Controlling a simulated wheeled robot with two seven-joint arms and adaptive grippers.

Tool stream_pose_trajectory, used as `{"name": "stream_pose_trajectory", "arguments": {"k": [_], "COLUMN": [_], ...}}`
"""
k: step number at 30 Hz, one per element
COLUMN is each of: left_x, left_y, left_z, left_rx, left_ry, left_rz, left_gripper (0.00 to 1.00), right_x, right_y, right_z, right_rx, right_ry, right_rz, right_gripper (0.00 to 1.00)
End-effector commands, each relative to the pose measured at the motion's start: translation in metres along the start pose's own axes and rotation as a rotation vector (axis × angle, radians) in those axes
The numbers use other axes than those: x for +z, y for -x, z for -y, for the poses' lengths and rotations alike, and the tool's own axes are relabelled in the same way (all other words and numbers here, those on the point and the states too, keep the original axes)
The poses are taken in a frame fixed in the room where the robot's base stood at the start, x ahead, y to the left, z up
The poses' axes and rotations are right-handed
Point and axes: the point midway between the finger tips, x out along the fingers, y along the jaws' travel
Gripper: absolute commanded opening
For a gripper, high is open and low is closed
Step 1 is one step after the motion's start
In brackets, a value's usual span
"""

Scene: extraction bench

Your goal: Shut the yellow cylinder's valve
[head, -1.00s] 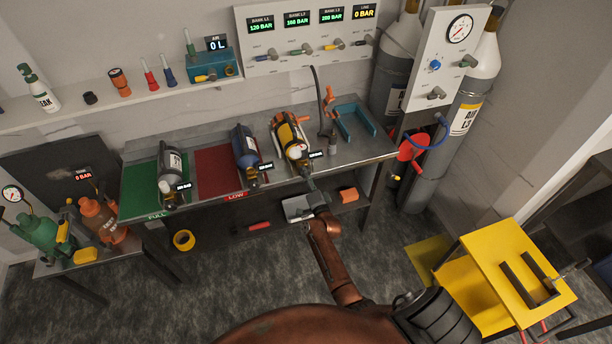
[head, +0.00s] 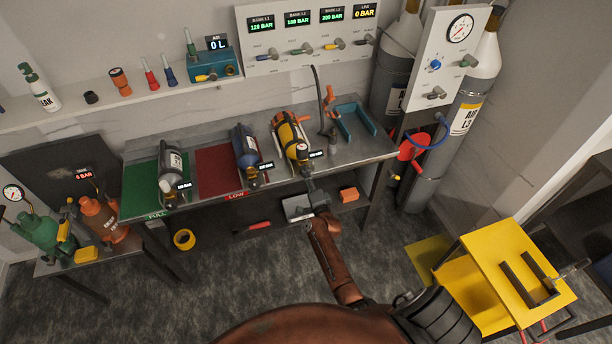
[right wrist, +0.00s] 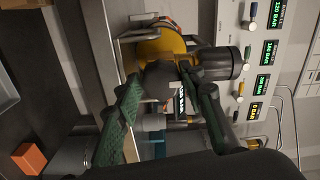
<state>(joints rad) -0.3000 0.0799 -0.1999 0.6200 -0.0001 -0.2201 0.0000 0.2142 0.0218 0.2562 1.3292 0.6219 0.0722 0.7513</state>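The yellow cylinder (head: 287,130) lies tilted in a cradle at the right part of the bench, its valve end (head: 303,155) facing the front edge. In the right wrist view the yellow body (right wrist: 163,47) is at top centre, with a dark rounded valve part (right wrist: 160,80) in front of it. My right gripper (head: 308,182) is just in front of that valve end. My left gripper is not in view.
A blue cylinder (head: 245,147) and a grey cylinder (head: 171,163) lie to the left on the bench. An orange block (head: 349,194) lies on the lower shelf.

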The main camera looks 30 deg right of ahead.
Motion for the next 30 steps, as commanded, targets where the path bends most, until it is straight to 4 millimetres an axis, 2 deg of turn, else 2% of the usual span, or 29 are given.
{"name": "stream_pose_trajectory", "arguments": {"k": [6,13,17,20,30], "left_x": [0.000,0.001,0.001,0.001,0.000], "left_y": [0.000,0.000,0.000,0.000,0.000], "left_z": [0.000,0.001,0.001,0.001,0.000], "left_rx": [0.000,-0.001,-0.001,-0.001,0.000], "left_ry": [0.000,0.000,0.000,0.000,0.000], "left_rz": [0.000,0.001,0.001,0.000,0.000], "left_gripper": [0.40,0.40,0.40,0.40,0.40], "right_x": [-0.001,-0.001,0.000,-0.001,-0.001], "right_y": [0.000,0.000,0.009,0.024,0.093], "right_z": [0.001,0.001,0.000,-0.001,-0.001], "right_rx": [-0.001,-0.002,-0.001,0.000,0.001], "right_ry": [0.002,0.002,0.001,0.001,0.002], "right_rz": [-0.001,-0.001,-0.001,-0.001,-0.002], "right_gripper": [0.51,0.51,0.51,0.51,0.51]}}
